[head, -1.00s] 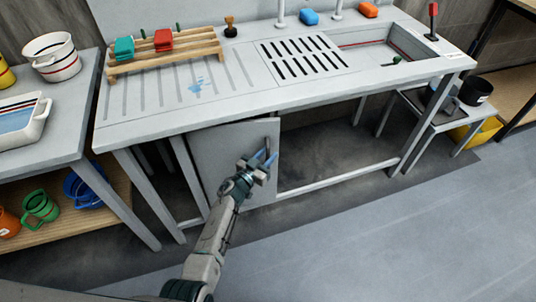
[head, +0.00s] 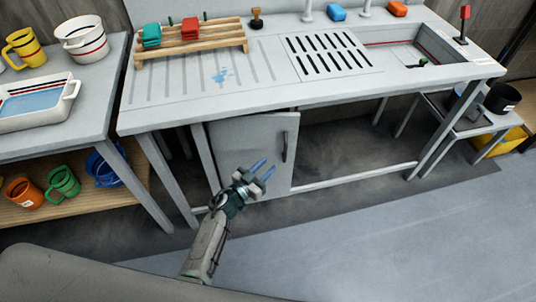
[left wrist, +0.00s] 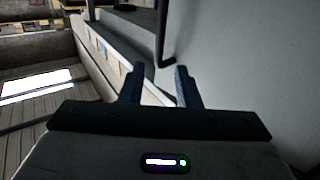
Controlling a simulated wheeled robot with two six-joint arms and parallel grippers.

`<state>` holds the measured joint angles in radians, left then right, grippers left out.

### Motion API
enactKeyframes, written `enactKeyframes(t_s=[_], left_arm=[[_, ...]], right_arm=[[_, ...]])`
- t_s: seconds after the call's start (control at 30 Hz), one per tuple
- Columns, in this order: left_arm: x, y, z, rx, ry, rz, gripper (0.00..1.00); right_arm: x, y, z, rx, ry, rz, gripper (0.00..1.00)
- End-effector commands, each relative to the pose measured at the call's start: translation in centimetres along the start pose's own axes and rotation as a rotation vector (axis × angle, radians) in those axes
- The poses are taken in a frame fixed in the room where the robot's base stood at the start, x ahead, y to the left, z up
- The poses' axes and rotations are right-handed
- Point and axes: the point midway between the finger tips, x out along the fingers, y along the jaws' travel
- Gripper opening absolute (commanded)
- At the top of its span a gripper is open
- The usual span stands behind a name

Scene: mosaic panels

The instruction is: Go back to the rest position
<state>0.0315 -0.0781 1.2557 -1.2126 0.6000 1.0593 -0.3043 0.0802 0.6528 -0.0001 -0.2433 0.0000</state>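My left gripper (head: 266,168) is in front of the grey cabinet door (head: 235,145) under the sink counter. Its two blue-tipped fingers are apart with nothing between them; they also show apart in the left wrist view (left wrist: 157,75). The door's dark upright handle (head: 285,146) is up and to the right of the fingertips in the head view, clear of them. A dark bar, which looks like this handle, shows beyond the fingers in the left wrist view (left wrist: 161,38). My right gripper is not in view.
The sink counter (head: 190,108) carries a wooden rack (head: 190,46) and a drain grid. A side table (head: 95,110) at left holds a white dish (head: 70,95), with mugs below. A low stand (head: 465,125) is at right. The floor (head: 400,240) in front is clear.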

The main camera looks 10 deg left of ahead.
Motion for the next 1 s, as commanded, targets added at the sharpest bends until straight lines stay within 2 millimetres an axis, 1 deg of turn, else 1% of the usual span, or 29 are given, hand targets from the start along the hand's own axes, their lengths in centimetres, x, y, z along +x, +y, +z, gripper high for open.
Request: enactKeyframes(t_s=[0.2,0.27,0.37,0.47,0.5,0.57,0.6,0.67,0.7,0.77,0.8,0.87,0.9,0.97,1.0], left_arm=[[0.0,0.0,0.1,0.000,-0.001,-0.001,0.30],[-0.3,-0.1,0.6,-0.005,-0.009,-0.011,0.30],[-1.9,-0.7,3.3,-0.021,-0.054,-0.062,0.30],[-5.1,-1.6,8.2,-0.049,-0.145,-0.157,0.30],[-6.8,-1.9,10.6,-0.060,-0.195,-0.200,0.30],[-9.6,-2.2,14.2,-0.077,-0.279,-0.264,0.30],[-11.7,-2.4,16.6,-0.087,-0.339,-0.302,0.30],[-14.9,-2.4,19.8,-0.102,-0.429,-0.354,0.30],[-17.2,-2.2,22.0,-0.111,-0.493,-0.383,0.30],[-20.7,-1.9,25.0,-0.126,-0.589,-0.423,0.30],[-23.2,-1.5,26.9,-0.136,-0.655,-0.445,0.30],[-26.9,-0.7,29.5,-0.154,-0.754,-0.473,0.30],[-29.5,-0.1,31.1,-0.164,-0.821,-0.487,0.30],[-33.5,0.9,33.3,-0.183,-0.923,-0.505,0.30],[-36.1,1.6,34.6,-0.196,-0.990,-0.513,0.30]], right_arm=[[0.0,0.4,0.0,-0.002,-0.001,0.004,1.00],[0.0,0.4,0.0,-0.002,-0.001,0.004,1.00],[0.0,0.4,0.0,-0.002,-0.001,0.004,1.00],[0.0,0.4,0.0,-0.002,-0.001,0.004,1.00],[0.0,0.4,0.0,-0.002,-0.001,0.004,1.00],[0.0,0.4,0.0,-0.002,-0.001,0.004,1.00],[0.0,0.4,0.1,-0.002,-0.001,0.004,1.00],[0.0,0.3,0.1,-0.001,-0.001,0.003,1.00],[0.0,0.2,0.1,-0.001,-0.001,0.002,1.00],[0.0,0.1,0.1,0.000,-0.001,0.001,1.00],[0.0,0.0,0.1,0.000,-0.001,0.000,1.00],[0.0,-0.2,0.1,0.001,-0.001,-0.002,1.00],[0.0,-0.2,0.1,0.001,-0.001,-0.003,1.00],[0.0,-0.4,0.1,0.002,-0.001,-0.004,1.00],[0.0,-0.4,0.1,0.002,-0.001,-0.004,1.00]])
